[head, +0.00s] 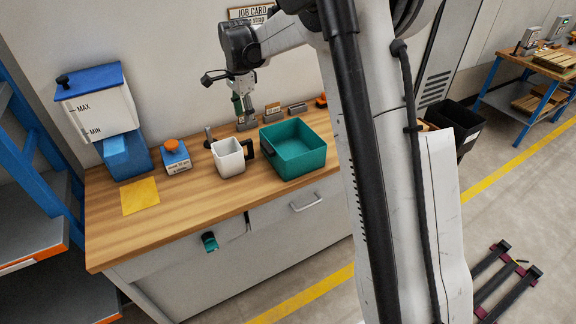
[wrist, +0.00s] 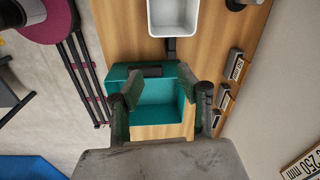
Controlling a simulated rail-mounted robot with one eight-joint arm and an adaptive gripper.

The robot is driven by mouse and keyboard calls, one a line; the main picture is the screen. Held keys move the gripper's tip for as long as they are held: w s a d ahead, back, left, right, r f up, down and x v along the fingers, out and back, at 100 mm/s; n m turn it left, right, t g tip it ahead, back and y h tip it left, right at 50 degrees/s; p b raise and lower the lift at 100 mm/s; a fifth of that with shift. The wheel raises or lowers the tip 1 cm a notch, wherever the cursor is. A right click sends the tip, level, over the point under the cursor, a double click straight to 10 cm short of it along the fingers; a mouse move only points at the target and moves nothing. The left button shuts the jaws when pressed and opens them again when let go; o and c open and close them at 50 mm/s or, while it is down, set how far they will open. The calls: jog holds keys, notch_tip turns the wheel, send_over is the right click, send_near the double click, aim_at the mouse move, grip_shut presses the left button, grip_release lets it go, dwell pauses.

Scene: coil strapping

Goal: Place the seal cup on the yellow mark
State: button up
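The seal cup appears to be the white, square, open-topped cup (head: 228,158) with a dark handle on its right side. It stands upright on the wooden bench, left of the teal bin (head: 293,167). The cup (wrist: 174,14) also shows at the top of the wrist view, and looks empty. The yellow mark (head: 140,196) is a flat, bare square on the bench's left part. My gripper (head: 243,112) is behind and right of the cup, apart from it. In the wrist view my gripper (wrist: 163,103) has its fingers spread with nothing between them, with the teal bin beyond.
A blue-and-white dispenser (head: 100,112) and a small blue box with an orange top (head: 175,156) stand behind the yellow mark. A dark post (head: 209,137) stands behind the cup. Small labelled blocks (head: 272,110) line the wall.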

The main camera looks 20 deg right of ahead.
jog(key=s+r+n+t, duration=0.25)
jog(key=s+r, duration=0.35)
jog(key=s, duration=0.3)
jog(key=s+r+n+t, duration=0.1)
jog(key=s+r+n, duration=0.4)
jog(key=s, duration=0.4)
jog(key=s+f+n+t, duration=0.3)
jog(key=s+n, duration=0.4)
jog(key=s, duration=1.4)
jog(key=shift+d, duration=0.15)
jog(key=shift+o, duration=1.4)
jog(key=shift+s+f+n, duration=0.1)
jog(key=shift+f+n, duration=0.05)
jog(key=shift+n, duration=0.2)
jog(key=o, duration=1.2)
